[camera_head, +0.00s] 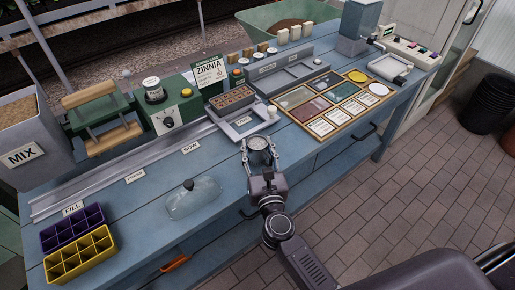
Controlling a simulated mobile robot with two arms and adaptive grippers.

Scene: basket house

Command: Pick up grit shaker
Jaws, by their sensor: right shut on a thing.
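The grit shaker (257,146), a small metal-grey canister, is held between the fingers of my right gripper (259,155), over the front part of the blue bench. The gripper is shut on it. The fingers and the small size hide part of the shaker, and I cannot tell whether it is clear of the bench top. My left gripper is not in view.
The blue bench (130,205) carries a glass dome (193,196), purple (72,228) and yellow (82,255) cell trays, a brown seed tray (231,97) and a wooden card rack (325,128). A green press (100,112) stands behind. Bare bench lies left of the gripper.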

